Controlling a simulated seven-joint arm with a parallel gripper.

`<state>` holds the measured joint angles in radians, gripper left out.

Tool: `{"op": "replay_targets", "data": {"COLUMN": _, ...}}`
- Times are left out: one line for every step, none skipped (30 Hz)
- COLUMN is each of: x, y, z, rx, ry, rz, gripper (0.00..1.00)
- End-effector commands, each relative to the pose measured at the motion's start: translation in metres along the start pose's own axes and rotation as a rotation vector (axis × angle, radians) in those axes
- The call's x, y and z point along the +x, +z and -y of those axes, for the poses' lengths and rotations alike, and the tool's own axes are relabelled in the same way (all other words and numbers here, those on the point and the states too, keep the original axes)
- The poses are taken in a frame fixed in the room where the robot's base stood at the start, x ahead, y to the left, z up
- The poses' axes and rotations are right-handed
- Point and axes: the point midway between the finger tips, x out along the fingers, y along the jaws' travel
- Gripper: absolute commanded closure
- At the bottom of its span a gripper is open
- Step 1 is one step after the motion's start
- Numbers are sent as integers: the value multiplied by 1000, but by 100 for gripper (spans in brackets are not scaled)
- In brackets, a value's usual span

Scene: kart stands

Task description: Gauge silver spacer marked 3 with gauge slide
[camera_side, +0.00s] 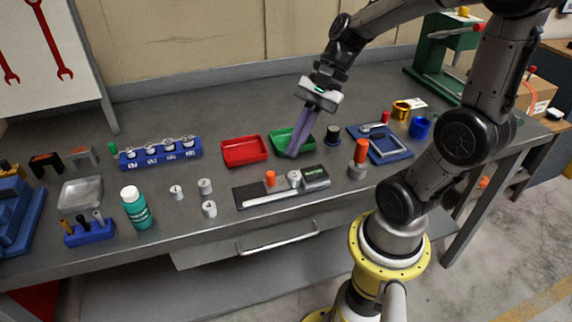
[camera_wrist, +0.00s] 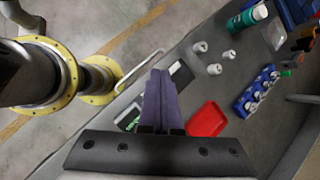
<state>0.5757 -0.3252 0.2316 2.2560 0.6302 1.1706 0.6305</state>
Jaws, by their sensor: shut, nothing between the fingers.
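The gauge slide (camera_side: 262,199) lies on the bench front, with a pale rail, an orange knob (camera_side: 270,178), a silver round piece (camera_side: 293,177) and a small display (camera_side: 315,173). In the wrist view the slide (camera_wrist: 181,73) is partly hidden by my fingers. Three loose silver spacers stand left of it: one at the left (camera_side: 176,192), one at the back (camera_side: 205,186), one at the front (camera_side: 209,209). They also show in the wrist view (camera_wrist: 214,69). Their marks are too small to read. My gripper (camera_side: 292,154) is shut and empty, pointing down above the green tray's front edge, behind the slide.
A red tray (camera_side: 244,162) and green tray (camera_side: 281,136) lie behind the slide. A blue rack (camera_side: 160,159) holds several silver pieces. A teal bottle (camera_side: 137,216) stands left. An orange-topped post (camera_side: 358,168) and blue frame (camera_side: 391,155) are right. Bench between spacers and slide is clear.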

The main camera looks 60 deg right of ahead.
Motion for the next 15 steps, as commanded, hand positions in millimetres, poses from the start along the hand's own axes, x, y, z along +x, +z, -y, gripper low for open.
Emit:
{"op": "replay_targets", "data": {"x": -1, "y": -18, "z": 5, "rx": 137, "ry": -26, "rz": 41, "gripper": 100}}
{"op": "replay_targets", "data": {"x": -2, "y": -28, "z": 8, "rx": 206, "ry": -45, "rz": 63, "gripper": 100}}
{"op": "replay_targets", "data": {"x": -4, "y": -40, "z": 11, "rx": 289, "ry": -67, "rz": 91, "gripper": 100}}
{"op": "replay_targets", "data": {"x": -5, "y": -50, "z": 12, "rx": 344, "ry": -83, "rz": 109, "gripper": 100}}
{"op": "replay_targets", "data": {"x": -6, "y": -59, "z": 12, "rx": 394, "ry": -100, "rz": 124, "gripper": 100}}
{"op": "replay_targets", "data": {"x": -8, "y": -71, "z": 11, "rx": 449, "ry": -119, "rz": 141, "gripper": 100}}
{"op": "replay_targets", "data": {"x": -9, "y": -79, "z": 10, "rx": 486, "ry": -132, "rz": 150, "gripper": 100}}
{"op": "replay_targets", "data": {"x": -10, "y": -87, "z": 8, "rx": 518, "ry": -143, "rz": 157, "gripper": 100}}
{"op": "replay_targets", "data": {"x": -11, "y": -95, "z": 4, "rx": 554, "ry": -153, "rz": 163, "gripper": 100}}
{"op": "replay_targets", "data": {"x": -12, "y": -100, "z": 2, "rx": 576, "ry": -158, "rz": 167, "gripper": 100}}
{"op": "replay_targets", "data": {"x": -12, "y": -104, "z": -1, "rx": 594, "ry": -164, "rz": 170, "gripper": 100}}
{"op": "replay_targets", "data": {"x": -13, "y": -109, "z": -3, "rx": 613, "ry": -171, "rz": 172, "gripper": 100}}
{"op": "replay_targets", "data": {"x": -14, "y": -111, "z": -4, "rx": 623, "ry": -175, "rz": 173, "gripper": 100}}
{"op": "replay_targets", "data": {"x": -14, "y": -112, "z": -5, "rx": 629, "ry": -179, "rz": 172, "gripper": 100}}
{"op": "replay_targets", "data": {"x": -15, "y": -114, "z": -6, "rx": 635, "ry": -183, "rz": 172, "gripper": 100}}
